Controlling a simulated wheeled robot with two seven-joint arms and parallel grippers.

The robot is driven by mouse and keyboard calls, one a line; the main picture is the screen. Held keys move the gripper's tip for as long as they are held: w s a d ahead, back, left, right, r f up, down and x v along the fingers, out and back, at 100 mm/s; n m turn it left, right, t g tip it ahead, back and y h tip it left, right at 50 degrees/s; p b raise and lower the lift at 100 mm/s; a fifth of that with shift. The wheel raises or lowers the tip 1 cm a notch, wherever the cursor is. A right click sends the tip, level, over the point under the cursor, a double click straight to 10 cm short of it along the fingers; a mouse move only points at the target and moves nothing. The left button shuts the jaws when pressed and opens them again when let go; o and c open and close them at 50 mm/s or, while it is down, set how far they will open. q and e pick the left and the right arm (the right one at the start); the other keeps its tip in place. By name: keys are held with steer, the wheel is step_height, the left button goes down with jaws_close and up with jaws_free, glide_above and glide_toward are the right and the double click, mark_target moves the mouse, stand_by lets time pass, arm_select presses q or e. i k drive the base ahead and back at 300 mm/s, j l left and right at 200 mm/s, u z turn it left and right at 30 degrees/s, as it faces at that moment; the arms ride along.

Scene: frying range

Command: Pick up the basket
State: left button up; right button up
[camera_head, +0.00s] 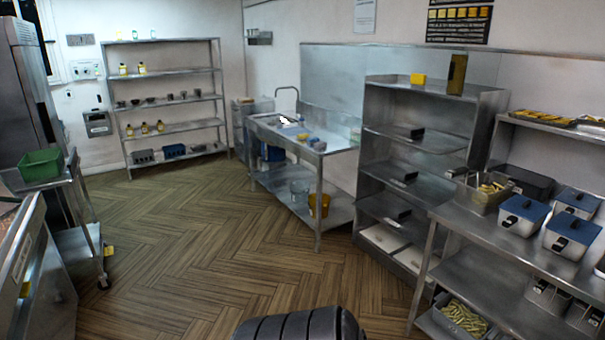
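A metal basket-like container (468,195) with yellow fries in it stands on the steel table (452,216) at the right. A green plastic bin (40,165) sits on a steel cart at the left. I cannot tell which of these is the basket. Neither of my grippers is in view, and nothing is seen being held.
Several blue-lidded containers (570,236) crowd the right table. A tall steel shelf (410,140) stands beside it. A sink table (335,150) and a wall rack (175,73) are at the back. The wooden floor (190,235) in the middle is clear.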

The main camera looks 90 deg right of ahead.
mark_target(481, 194)
steer(key=z, duration=3.95)
steer(key=i+l, duration=0.1)
steer(key=i, duration=0.25)
steer(key=i+l+u, duration=0.15)
steer(key=i, duration=0.25)
